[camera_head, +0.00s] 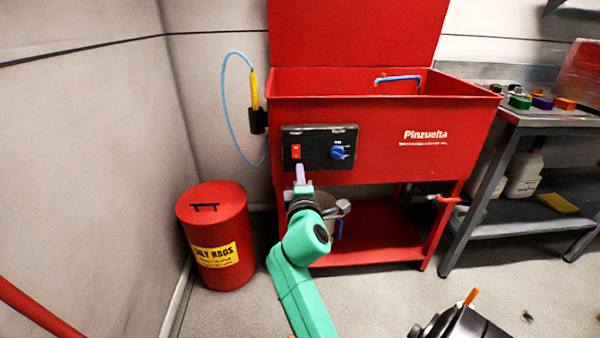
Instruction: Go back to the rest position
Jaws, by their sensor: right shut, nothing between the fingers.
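My right arm comes up from the bottom middle, green with a dark wrist. My right gripper (300,174) is shut and empty. It appears just below the red switch (296,151) on the black control panel (318,148) of the red parts washer (390,125). I cannot tell whether the fingertips touch the panel. A blue knob (338,152) sits on the right of the panel. My left gripper is not in view.
A red oily-rags bin (215,235) stands left of the washer. A metal bench (545,118) with small coloured blocks and bottles below stands at right. A yellow-handled brush with a blue hose (240,54) hangs on the washer's left side. Floor shows in front.

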